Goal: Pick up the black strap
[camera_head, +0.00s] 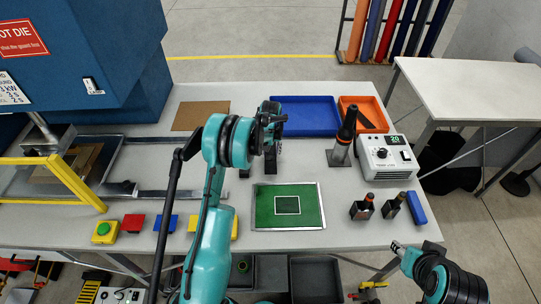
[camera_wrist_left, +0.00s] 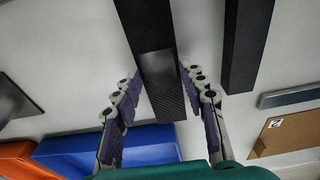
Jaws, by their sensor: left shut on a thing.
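A black strap (camera_wrist_left: 152,55) with a woven texture runs between the fingers of my left gripper (camera_wrist_left: 160,118) in the left wrist view. My left gripper (camera_head: 274,148) is shut on this strap, behind the green mat in the head view. My teal arm hides much of the strap there. A second black strap (camera_wrist_left: 245,45) lies beside it, outside the fingers. My right gripper (camera_head: 398,247) is at the table's front right, away from the straps; its finger opening is unclear.
A blue tray (camera_head: 304,108) and orange bin (camera_head: 377,105) stand behind the left gripper. A brown board (camera_head: 200,107) lies left. The green mat (camera_head: 262,207) is in front. A soldering tool (camera_head: 342,140) and a white control box (camera_head: 387,157) stand right.

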